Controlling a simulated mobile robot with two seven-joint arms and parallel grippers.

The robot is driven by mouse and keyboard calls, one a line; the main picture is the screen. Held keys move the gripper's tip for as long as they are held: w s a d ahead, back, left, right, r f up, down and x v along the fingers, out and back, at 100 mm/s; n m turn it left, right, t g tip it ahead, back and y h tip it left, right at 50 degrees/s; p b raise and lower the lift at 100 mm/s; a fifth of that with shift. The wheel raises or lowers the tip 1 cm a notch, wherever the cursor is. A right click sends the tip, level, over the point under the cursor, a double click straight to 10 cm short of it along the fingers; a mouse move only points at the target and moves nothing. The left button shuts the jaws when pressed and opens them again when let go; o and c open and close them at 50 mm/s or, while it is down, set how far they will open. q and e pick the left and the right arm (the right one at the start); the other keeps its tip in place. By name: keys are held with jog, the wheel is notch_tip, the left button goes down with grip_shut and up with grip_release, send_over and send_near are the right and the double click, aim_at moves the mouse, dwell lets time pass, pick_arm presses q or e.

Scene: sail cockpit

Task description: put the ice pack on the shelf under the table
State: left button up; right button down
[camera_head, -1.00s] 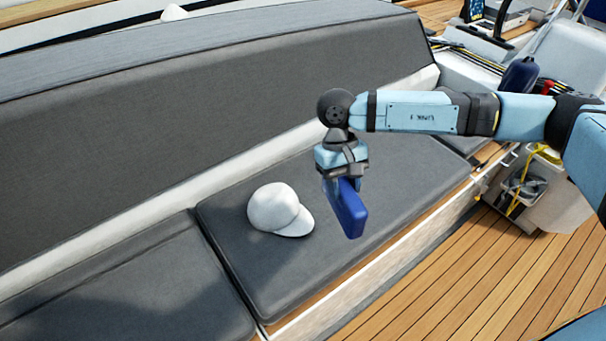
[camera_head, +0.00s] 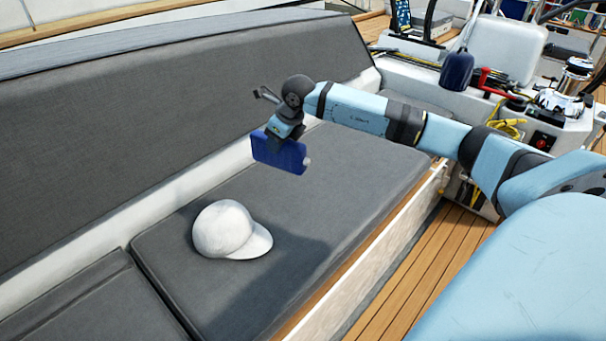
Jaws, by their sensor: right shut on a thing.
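The ice pack (camera_head: 277,154) is a flat dark blue block. My right gripper (camera_head: 279,137) is shut on its upper edge and holds it in the air above the grey bench seat, slightly tilted. The gripper's fingertips are partly hidden by the pack and the wrist. My left gripper is not in view. The table and the shelf under it do not show in this view.
A white cap (camera_head: 230,230) lies on the grey seat cushion (camera_head: 330,200) below the ice pack. The grey backrest (camera_head: 150,130) rises behind. A dark blue fender (camera_head: 457,70) and a winch (camera_head: 565,85) stand at the right. The wooden deck (camera_head: 420,270) shows in front.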

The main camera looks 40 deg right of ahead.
jog(key=w+d+f+m+h+b, duration=0.1)
jog(key=d+f+m+h+b, duration=0.15)
jog(key=d+m, duration=0.45)
jog(key=f+b, duration=0.1)
jog(key=f, duration=0.8)
jog(key=f+b, duration=0.1)
jog(key=f, duration=0.9)
jog(key=shift+w+d, duration=0.15)
jog(key=shift+w, duration=0.05)
jog(key=shift+f, duration=0.25)
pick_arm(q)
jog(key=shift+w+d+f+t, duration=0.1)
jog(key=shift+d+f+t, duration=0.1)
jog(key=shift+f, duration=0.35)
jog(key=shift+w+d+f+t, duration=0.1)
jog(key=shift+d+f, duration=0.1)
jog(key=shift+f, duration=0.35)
pick_arm(e)
jog(key=shift+r, duration=0.1)
pick_arm(q)
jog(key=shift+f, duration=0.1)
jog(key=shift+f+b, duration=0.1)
jog(key=shift+b, duration=0.2)
pick_arm(e)
jog(key=c, duration=0.7)
grip_release()
